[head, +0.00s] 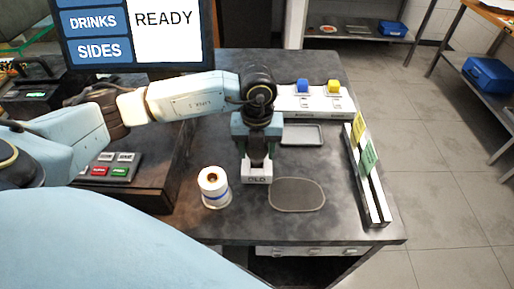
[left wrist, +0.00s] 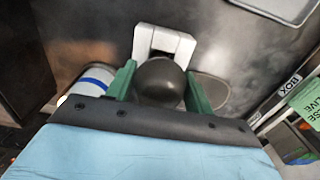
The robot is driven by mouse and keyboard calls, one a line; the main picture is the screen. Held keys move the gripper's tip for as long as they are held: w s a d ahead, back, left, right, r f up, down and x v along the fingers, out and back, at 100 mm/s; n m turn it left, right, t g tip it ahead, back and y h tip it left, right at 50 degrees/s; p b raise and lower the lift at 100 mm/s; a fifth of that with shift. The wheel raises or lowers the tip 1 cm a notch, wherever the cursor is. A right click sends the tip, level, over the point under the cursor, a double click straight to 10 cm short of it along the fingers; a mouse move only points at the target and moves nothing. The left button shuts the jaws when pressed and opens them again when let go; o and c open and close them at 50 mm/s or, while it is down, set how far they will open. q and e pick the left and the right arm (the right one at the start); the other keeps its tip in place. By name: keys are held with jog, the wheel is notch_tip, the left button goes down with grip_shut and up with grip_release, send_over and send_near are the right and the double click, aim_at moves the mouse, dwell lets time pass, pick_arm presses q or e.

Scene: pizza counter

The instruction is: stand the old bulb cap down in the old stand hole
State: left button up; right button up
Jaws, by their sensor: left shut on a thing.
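My left gripper (head: 257,150) points down over the counter, directly above or at the white stand marked OLD (head: 257,178). In the left wrist view, its green fingers (left wrist: 160,85) are shut on a dark, rounded old bulb cap (left wrist: 160,78). In that view the white old stand (left wrist: 165,40) shows just beyond the bulb cap. The cap hides the stand's hole, so I cannot tell whether its lower end is in it. In the head view, the cap is a dark shape between the fingers, mostly hidden. My right gripper is not in view.
A white roll with a blue band (head: 213,187) stands left of the stand, and an oval mat (head: 297,194) lies to its right. A grey tray (head: 302,134), a white box with blue and yellow buttons (head: 312,101) and a rail with tickets (head: 370,185) are behind and right.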

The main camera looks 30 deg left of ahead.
pick_arm(q)
jog(key=o, duration=1.1)
jog(key=shift+r, duration=0.1)
notch_tip(320, 180, up, 13)
jog(key=shift+r+b, duration=0.15)
jog(key=shift+b, duration=0.3)
